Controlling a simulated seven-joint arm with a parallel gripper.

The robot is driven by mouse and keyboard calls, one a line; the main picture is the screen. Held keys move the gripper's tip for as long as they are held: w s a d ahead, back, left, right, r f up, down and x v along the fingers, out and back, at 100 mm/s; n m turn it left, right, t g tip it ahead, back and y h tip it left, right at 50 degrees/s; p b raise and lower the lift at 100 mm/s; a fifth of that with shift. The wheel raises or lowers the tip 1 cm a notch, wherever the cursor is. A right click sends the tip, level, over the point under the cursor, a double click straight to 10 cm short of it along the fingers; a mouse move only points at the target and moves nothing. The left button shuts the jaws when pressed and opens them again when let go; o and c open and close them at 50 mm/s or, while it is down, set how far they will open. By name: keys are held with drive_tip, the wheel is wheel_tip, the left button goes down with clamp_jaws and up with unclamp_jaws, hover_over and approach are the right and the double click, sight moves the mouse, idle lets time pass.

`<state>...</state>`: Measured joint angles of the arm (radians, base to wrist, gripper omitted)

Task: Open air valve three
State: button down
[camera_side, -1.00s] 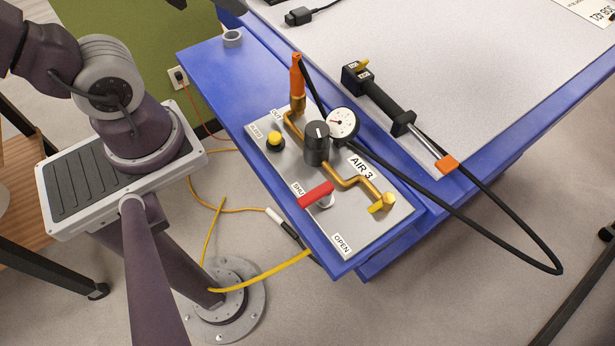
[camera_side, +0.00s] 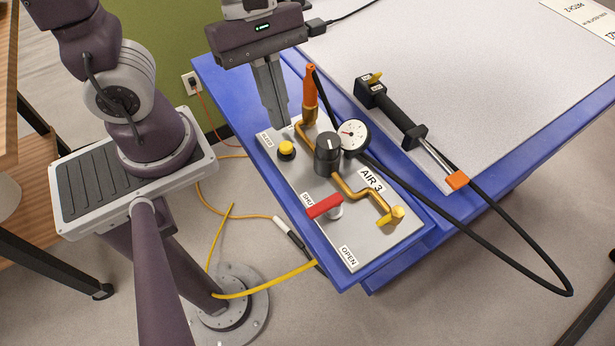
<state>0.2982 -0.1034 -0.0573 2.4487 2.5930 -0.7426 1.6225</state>
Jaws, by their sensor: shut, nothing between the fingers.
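The AIR 3 valve panel (camera_side: 305,187) is a grey plate on the blue bench edge. Its red lever (camera_side: 325,207) lies with its free end at the SHUT label (camera_side: 308,200), partly covering it. The OPEN label (camera_side: 349,256) is at the plate's near end, away from the lever. My gripper (camera_side: 278,122) points down, shut and empty, over the far left end of the panel near the yellow button. It is apart from the lever; its exact height above the plate is hard to tell.
Near the lever stand a black knob (camera_side: 328,154), a pressure gauge (camera_side: 353,134), a yellow button (camera_side: 286,149), an orange-sleeved hose fitting (camera_side: 310,93) and brass pipe (camera_side: 350,192). A black tool (camera_side: 398,115) with a hose lies on the bench to the right.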

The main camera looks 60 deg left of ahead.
approach(308, 205)
drive_tip(key=shift+a+f, duration=0.15)
drive_tip(key=shift+f, duration=0.35)
drive_tip(key=shift+a+f, duration=0.2)
drive_tip(key=shift+f, duration=0.35)
drive_tip(key=d, duration=0.3)
drive_tip(key=shift+d+f, duration=0.25)
drive_tip(key=shift+f, duration=0.15)
drive_tip(key=shift+d, duration=0.5)
